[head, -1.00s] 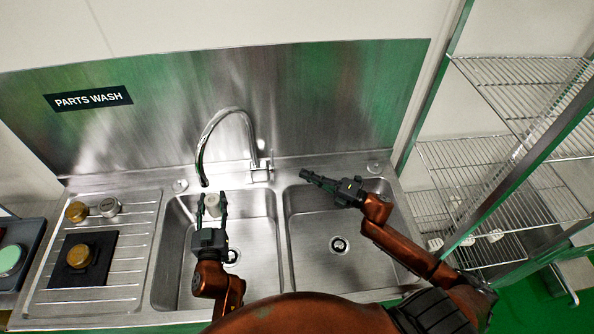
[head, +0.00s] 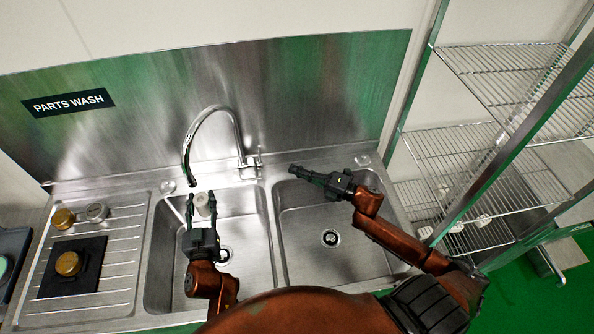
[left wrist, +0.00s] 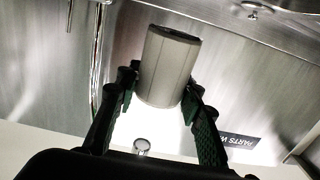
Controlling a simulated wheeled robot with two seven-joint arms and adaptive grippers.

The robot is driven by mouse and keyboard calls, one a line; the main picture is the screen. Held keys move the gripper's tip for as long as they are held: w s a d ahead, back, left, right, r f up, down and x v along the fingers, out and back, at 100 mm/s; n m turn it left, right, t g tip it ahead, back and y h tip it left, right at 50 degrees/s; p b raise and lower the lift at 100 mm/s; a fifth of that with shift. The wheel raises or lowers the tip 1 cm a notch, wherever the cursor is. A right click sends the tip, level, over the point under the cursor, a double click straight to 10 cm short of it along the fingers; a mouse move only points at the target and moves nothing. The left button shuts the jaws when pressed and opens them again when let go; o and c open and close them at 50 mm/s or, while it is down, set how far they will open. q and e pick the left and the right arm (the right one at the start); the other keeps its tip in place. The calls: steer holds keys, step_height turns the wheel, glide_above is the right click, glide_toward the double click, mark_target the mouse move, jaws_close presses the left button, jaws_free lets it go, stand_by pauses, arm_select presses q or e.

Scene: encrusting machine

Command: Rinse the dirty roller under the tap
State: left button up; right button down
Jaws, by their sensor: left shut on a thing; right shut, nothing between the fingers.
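A pale grey cylindrical roller (head: 203,205) is held between the fingers of my left gripper (head: 201,207), over the left sink basin. It fills the middle of the left wrist view (left wrist: 168,66), with a finger on each side; the side shown looks plain grey. The curved chrome tap (head: 214,113) arches over the left basin, its spout end just behind and left of the roller. I see no water stream. My right gripper (head: 292,169) is shut and empty, pointing left near the right basin's back edge, to the right of the tap's lever (head: 258,162) and apart from it.
The ribbed drainboard (head: 115,254) at the left holds a brass part (head: 63,218), a grey part (head: 96,211) and a dark mat (head: 57,284) with a brass part (head: 68,263) on it. The right basin (head: 335,262) is empty. A wire shelf rack (head: 470,150) stands at the right.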

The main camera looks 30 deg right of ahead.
stand_by(0.4)
arm_select(q)
steer(key=shift+s+r+p, duration=0.25)
steer(key=shift+s+p, duration=0.05)
steer(key=shift+s, duration=0.45)
steer(key=shift+s+r+p, duration=0.2)
steer(key=shift+s+p, duration=0.1)
steer(key=shift+s, duration=0.4)
steer(key=p, duration=0.2)
glide_toward(204, 206)
steer(key=shift+d+r, duration=1.15)
steer(key=shift+d, duration=0.35)
